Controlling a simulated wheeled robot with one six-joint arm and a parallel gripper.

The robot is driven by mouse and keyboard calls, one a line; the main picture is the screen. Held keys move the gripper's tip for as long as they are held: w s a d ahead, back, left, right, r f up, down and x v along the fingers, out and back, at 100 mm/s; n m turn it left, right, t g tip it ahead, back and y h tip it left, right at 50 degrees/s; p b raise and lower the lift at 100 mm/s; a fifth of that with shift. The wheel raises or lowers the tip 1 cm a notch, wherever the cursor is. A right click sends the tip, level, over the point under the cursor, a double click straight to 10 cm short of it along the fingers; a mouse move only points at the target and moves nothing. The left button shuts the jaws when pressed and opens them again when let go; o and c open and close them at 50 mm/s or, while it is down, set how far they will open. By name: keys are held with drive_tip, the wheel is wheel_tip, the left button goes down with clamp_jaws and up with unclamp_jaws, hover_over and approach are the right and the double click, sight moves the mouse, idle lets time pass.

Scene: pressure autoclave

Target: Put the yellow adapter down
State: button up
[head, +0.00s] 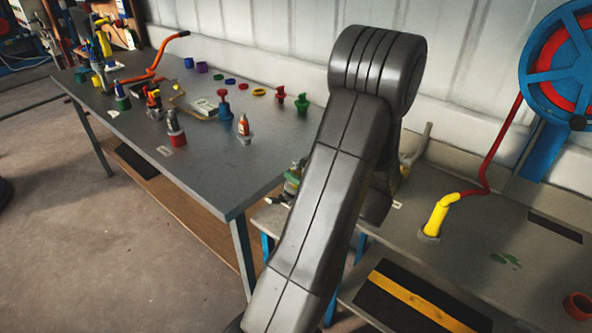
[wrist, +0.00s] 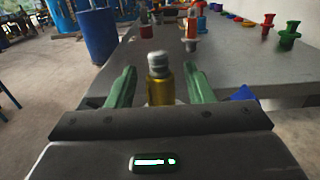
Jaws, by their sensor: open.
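The yellow adapter (wrist: 160,91) shows in the wrist view as a gold-yellow body with a grey top. It stands roughly upright between the two green fingers of my gripper (wrist: 156,86). The fingers are open, with a visible gap on each side of it. Its lower end is hidden behind the gripper's dark body, so I cannot tell what it rests on. In the head view my arm hides most of this spot.
The right bench (head: 475,240) holds a yellow nozzle (head: 437,213) on a red hose. A blue barrel (wrist: 98,35) stands on the floor.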

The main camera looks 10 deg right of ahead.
drive_tip(key=b+v, duration=0.1)
drive_tip(key=v, duration=0.9)
drive_tip(key=x, duration=0.8)
drive_tip(key=p+x, duration=0.1)
drive_tip(key=x, duration=0.2)
drive_tip(key=shift+w+a+f, duration=0.25)
drive_tip(key=shift+w+f, duration=0.05)
drive_tip(key=shift+f, duration=0.05)
drive_tip(key=shift+r, duration=0.35)
